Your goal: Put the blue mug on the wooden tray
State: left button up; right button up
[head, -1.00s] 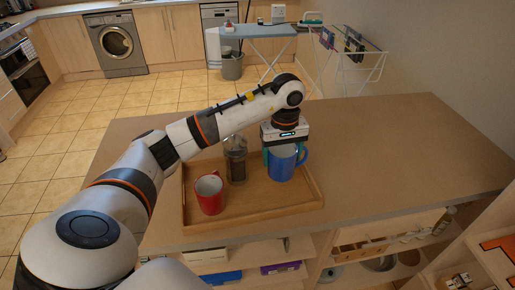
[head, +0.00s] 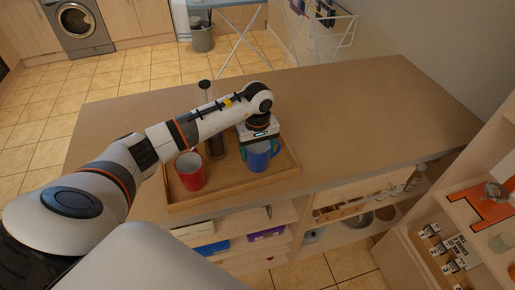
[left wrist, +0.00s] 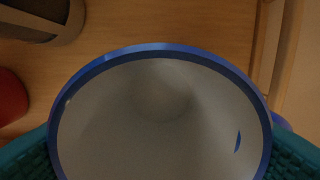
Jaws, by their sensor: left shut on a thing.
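The blue mug (head: 260,158) is upright at the right part of the wooden tray (head: 235,192), within its rim. I cannot tell whether its base touches the tray floor. My left gripper (head: 259,146) is above the mug with its teal fingers on either side of it, shut on the mug. In the left wrist view the mug's blue rim (left wrist: 150,50) and pale empty inside fill the middle, with a teal finger at each lower corner. My right gripper is not in view.
A red mug (head: 190,172) stands at the tray's left, and a French press (head: 215,140) stands behind, partly hidden by my left arm. The counter (head: 370,120) is clear to the right. Open shelves (head: 470,220) stand at the right.

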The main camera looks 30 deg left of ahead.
pick_arm(q)
jog(key=o, duration=1.2)
jog(key=shift+c, duration=0.2)
jog(key=shift+r, duration=0.4)
notch_tip(320, 180, up, 12)
jog(key=b, duration=0.3)
jog(key=shift+f, duration=0.25)
jog(key=shift+f, duration=0.1)
